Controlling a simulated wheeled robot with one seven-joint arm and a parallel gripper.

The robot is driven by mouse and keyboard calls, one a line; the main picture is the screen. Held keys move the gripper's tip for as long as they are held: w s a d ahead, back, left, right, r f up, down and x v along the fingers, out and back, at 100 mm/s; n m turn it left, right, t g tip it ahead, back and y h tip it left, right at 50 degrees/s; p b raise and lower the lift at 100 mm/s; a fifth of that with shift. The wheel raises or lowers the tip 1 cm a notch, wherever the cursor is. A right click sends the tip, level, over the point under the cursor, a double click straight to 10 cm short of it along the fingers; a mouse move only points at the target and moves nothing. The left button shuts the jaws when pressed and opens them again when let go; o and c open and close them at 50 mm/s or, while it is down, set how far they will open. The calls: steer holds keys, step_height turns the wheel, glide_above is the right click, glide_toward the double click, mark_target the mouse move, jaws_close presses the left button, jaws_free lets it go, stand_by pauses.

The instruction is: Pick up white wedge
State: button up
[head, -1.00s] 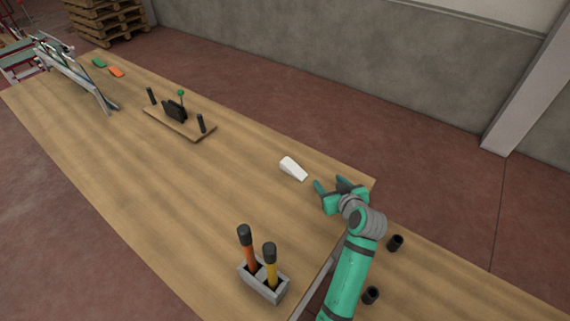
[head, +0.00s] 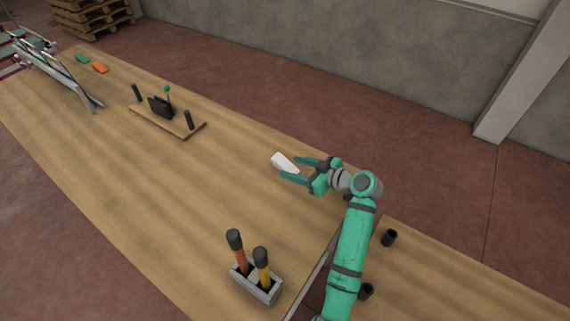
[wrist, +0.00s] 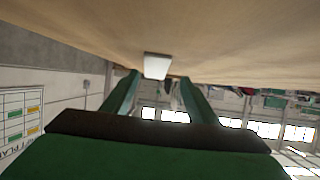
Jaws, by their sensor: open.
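The white wedge (head: 284,163) lies on the wooden table (head: 215,185), toward its far edge. In the wrist view the wedge (wrist: 156,66) shows ahead of and between the two green fingers. My gripper (head: 294,168) is open, with its fingers pointing left along the table. The fingertips are at the wedge's right end, one on either side of it. Whether they touch it I cannot tell. Nothing is held.
A grey holder (head: 258,288) with two dark-capped handles, orange and yellow, stands near the front. A wooden board fixture (head: 168,119) with black posts stands to the left. Black cylinders (head: 389,238) stand at right. The table between wedge and holder is clear.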

mark_target(284, 162)
steer(key=shift+w+a, duration=0.15)
steer(key=shift+a, duration=0.1)
steer(key=shift+w+d+x, duration=0.15)
steer(key=shift+w+x, duration=0.05)
steer(key=shift+x, duration=0.95)
steer(key=shift+w+d+x, duration=0.15)
steer(key=shift+x, duration=0.95)
steer(key=c, duration=1.2)
steer(key=shift+o, duration=0.2)
